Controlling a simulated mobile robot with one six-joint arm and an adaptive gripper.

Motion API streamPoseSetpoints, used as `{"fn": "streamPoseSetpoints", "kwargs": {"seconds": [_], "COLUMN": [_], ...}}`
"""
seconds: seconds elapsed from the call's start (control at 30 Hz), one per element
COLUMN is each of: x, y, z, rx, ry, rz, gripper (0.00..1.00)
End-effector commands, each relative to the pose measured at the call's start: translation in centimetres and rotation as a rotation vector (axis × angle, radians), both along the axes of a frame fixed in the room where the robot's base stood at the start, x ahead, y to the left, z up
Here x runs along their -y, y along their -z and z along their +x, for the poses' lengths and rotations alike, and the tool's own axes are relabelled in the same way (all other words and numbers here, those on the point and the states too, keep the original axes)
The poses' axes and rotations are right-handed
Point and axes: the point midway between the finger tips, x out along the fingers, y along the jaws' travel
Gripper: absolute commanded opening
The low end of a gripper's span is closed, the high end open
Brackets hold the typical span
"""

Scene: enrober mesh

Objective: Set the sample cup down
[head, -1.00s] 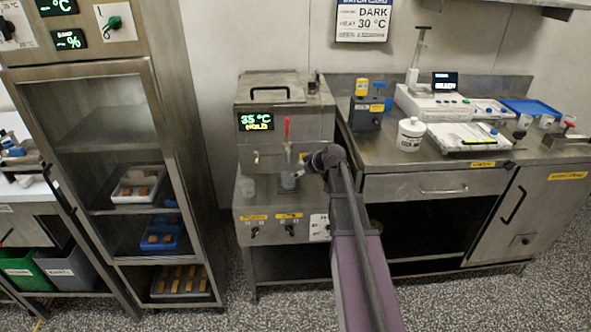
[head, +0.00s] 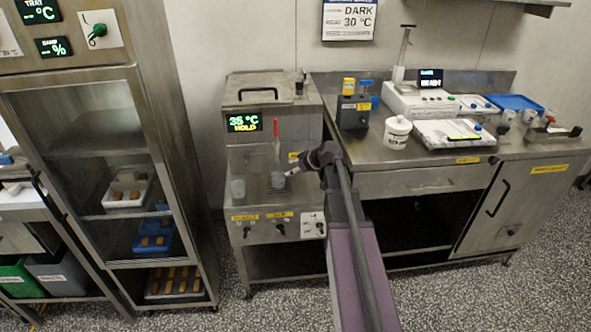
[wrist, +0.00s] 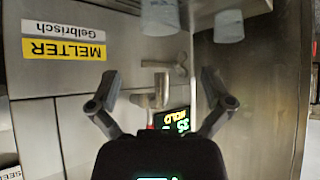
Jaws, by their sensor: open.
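Two small translucent cups stand upright on the steel ledge (head: 258,208) of the melter (head: 270,88); I cannot tell which is the sample cup. In the head view, the right cup (head: 278,181) is below the red-handled tap, and the left cup (head: 238,190) is beside it. My gripper (head: 291,173) is just right of the right cup, apart from it as far as I can tell. The wrist view is upside down: my gripper (wrist: 162,98) has its fingers spread with nothing between them. One cup (wrist: 228,26) and another (wrist: 159,17) show at its top edge.
The bench (head: 370,150) to the right bears a white tub (head: 397,132), a scale (head: 425,100) and a blue tray (head: 515,102). A glass-fronted cabinet (head: 150,120) stands at left.

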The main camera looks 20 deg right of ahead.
Motion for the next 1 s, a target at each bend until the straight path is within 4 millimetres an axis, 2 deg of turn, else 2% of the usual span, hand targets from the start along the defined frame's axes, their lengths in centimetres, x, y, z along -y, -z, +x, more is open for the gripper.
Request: {"fn": "streamPoseSetpoints", "kwargs": {"seconds": [0.23, 0.33, 0.43, 0.57, 0.73, 0.9, 1.0], "x": [-0.8, -2.4, -4.9, -8.8, -13.4, -16.2, -17.0], "y": [0.3, 0.7, 1.5, 2.9, 4.6, 5.6, 5.9], "z": [-0.6, -1.7, -3.7, -7.4, -13.8, -19.8, -22.4], "rx": [-0.023, -0.069, -0.147, -0.294, -0.512, -0.686, -0.749], "ry": [-0.001, 0.000, 0.007, 0.036, 0.128, 0.266, 0.343], "rz": [0.003, 0.010, 0.018, 0.016, -0.024, -0.098, -0.141], "gripper": [1.00, 1.00, 1.00, 1.00, 1.00, 1.00, 1.00]}}
